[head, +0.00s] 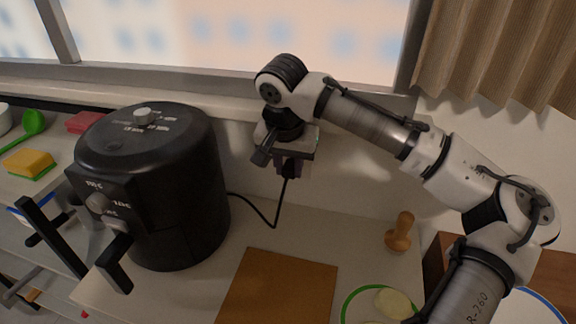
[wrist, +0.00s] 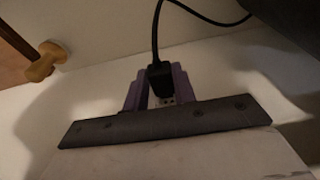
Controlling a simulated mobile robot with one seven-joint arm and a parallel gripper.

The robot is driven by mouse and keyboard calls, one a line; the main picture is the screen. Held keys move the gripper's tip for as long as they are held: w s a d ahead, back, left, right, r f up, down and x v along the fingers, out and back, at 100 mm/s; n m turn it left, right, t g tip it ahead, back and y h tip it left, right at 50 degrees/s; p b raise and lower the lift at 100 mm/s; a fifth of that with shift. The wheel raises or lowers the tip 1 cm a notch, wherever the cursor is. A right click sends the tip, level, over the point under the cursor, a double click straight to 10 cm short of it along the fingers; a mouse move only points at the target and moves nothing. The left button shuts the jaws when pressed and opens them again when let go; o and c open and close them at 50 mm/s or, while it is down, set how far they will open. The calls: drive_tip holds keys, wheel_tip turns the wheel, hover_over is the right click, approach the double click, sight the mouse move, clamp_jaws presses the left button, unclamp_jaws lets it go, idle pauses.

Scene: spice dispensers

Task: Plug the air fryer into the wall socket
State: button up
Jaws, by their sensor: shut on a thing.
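The black air fryer (head: 150,190) stands upright on the white counter at the left of the head view. Its black cord (head: 262,217) runs from its right side along the counter and up to my gripper (head: 290,168) near the wall. My gripper is shut on the black plug (wrist: 159,78), which sits between the purple finger pads in the wrist view (wrist: 158,88). The cord leaves the plug upward in that view. I cannot make out the wall socket; my gripper and hand may hide it. I cannot tell whether the plug touches a socket.
A brown board (head: 280,290) lies on the counter, right of the fryer. A wooden stamp-like tool (head: 400,235) stands farther right; the wrist view also shows it (wrist: 45,62). A green-rimmed plate (head: 350,303) is at the front. A yellow sponge (head: 28,163) lies at the left.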

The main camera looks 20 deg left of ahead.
drive_tip(key=shift+w+p, duration=0.3)
drive_tip(key=shift+w, duration=0.8)
drive_tip(key=o, duration=1.1)
drive_tip(key=shift+c, duration=0.2)
